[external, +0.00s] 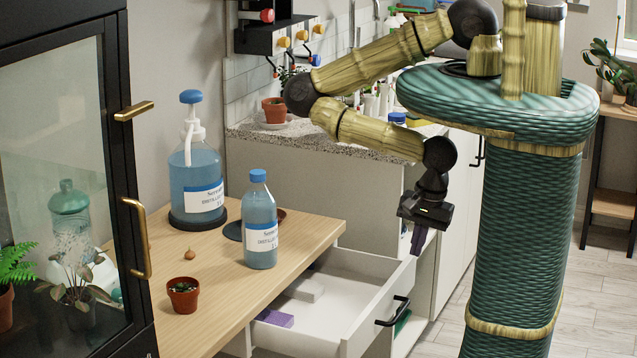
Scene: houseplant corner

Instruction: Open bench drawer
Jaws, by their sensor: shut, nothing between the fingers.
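The bench drawer (378,293) is white and stands pulled out from under the wooden bench top (215,285). Its inside shows, with a purple block (274,318) and a small white block (306,290) in it. The drawer's black bar handle (392,312) is on its front face. My gripper (416,246) points down above and behind the drawer front's far end, apart from the handle. Its fingers look closed together, with nothing between them.
A large pump bottle (196,180), a blue-capped bottle (260,225) and a small potted plant (183,294) stand on the bench. A glass-doored black cabinet (60,150) is at the left. A speckled counter (330,143) lies behind. The floor at the right has free room.

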